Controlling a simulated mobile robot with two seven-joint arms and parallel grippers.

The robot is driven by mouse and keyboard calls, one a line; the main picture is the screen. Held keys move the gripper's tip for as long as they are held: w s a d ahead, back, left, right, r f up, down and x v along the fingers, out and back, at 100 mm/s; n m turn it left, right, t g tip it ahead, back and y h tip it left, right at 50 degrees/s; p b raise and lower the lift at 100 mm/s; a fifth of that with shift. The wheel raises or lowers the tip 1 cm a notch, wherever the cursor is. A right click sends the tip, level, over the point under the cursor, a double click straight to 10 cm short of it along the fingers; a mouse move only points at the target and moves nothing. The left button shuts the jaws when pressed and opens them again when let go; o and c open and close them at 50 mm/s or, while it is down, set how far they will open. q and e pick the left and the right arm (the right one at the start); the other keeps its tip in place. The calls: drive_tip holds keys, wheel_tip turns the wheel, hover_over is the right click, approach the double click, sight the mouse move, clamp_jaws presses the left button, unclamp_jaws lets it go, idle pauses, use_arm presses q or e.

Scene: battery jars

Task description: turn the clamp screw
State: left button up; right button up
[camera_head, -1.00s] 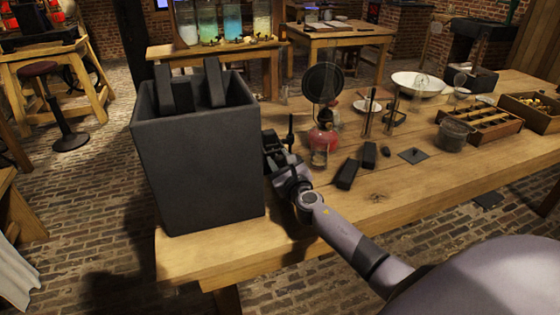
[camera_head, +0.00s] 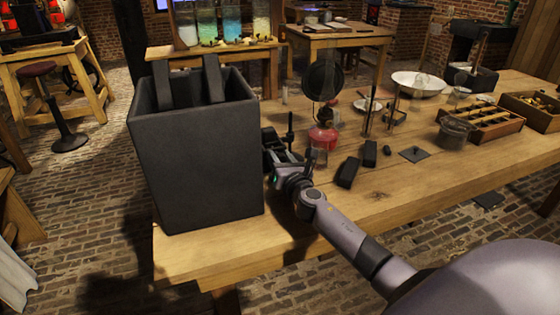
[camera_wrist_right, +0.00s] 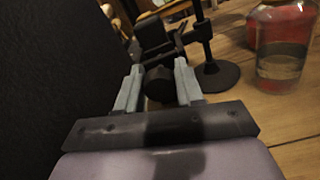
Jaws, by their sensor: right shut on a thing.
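The clamp screw (camera_wrist_right: 158,88) shows in the right wrist view as a dark round knob, with a black clamp body (camera_wrist_right: 153,38) behind it. My right gripper (camera_wrist_right: 158,68) has its two grey fingers on either side of the knob and is shut on it. In the head view my right gripper (camera_head: 279,172) is beside the right wall of the tall dark jar (camera_head: 198,165), at the black clamp (camera_head: 273,146). The screw itself is too small and hidden to make out there. My left gripper is not in view.
A black stand (camera_wrist_right: 216,76) with a round base stands close right of the clamp. A glass beaker (camera_wrist_right: 284,62) and a red flask (camera_head: 322,138) are beyond it. Dark blocks (camera_head: 347,172) lie farther right. The table front (camera_head: 235,245) is bare.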

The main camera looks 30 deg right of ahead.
drive_tip(key=m+b, duration=0.1)
drive_tip(key=m, duration=0.4)
drive_tip(key=shift+d+m, duration=0.1)
drive_tip(key=shift+m, duration=0.3)
drive_tip(key=m+b, duration=0.1)
drive_tip(key=m, duration=0.8)
drive_tip(key=shift+d+m, duration=0.1)
drive_tip(key=shift+m, duration=0.3)
drive_tip(key=m, duration=0.3)
drive_tip(key=shift+f, duration=0.1)
drive_tip(key=shift+m, duration=1.4)
drive_tip(key=shift+f, duration=0.1)
drive_tip(key=o, duration=1)
drive_tip(key=shift+d, duration=0.1)
drive_tip(key=shift+o, duration=0.2)
